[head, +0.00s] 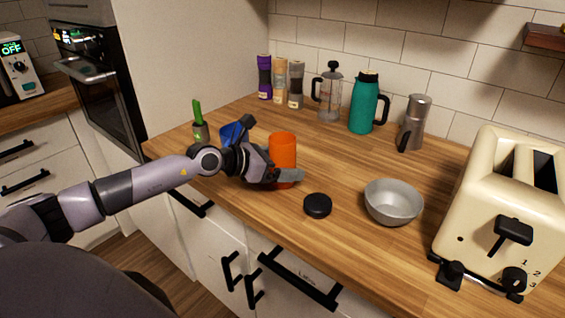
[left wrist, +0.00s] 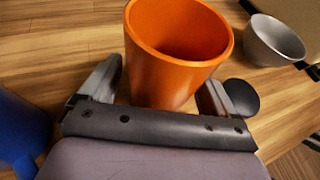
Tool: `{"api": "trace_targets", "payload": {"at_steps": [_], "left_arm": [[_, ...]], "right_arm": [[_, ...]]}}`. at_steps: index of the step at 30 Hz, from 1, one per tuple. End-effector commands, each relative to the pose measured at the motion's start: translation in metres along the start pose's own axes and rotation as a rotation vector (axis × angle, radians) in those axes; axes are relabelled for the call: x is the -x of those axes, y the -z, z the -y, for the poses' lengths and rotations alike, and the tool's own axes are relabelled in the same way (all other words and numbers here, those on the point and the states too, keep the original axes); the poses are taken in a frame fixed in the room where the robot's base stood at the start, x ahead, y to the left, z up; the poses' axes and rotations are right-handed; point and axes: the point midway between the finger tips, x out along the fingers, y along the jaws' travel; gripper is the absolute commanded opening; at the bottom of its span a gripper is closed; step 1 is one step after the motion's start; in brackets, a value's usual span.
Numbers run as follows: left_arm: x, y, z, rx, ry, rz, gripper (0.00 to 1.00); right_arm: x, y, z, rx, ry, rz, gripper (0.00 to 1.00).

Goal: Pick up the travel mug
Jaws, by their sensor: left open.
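The orange travel mug (head: 283,147) stands upright on the wooden counter with its top open. It fills the upper middle of the left wrist view (left wrist: 168,62) and looks empty inside. My left gripper (head: 271,158) is open at the mug, with one finger on either side of it in the left wrist view (left wrist: 155,92). Whether the fingers touch it I cannot tell. The gripper hides part of the mug's lower side in the head view. A round black lid (head: 317,205) lies on the counter near the mug. My right gripper is not in view.
A blue cup (head: 231,134) stands close behind my left gripper. A grey bowl (head: 393,202) and a cream toaster (head: 505,210) are to the right. A teal jug (head: 364,104), French press (head: 329,97) and moka pot (head: 415,122) stand at the back. Counter behind the mug is clear.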

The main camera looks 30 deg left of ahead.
Motion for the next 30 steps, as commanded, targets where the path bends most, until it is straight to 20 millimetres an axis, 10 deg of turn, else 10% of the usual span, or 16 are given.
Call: {"api": "trace_targets", "payload": {"at_steps": [6,12,30], "left_arm": [[0.0,0.0,0.0,0.0,0.0,0.0,0.87],[0.0,0.0,0.0,0.0,0.0,0.0,0.25],[0.005,-0.012,-0.001,-0.003,-0.001,0.005,0.25]], "right_arm": [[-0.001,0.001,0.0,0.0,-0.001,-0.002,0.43],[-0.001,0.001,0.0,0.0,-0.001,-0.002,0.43],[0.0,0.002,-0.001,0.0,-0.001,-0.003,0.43]]}}
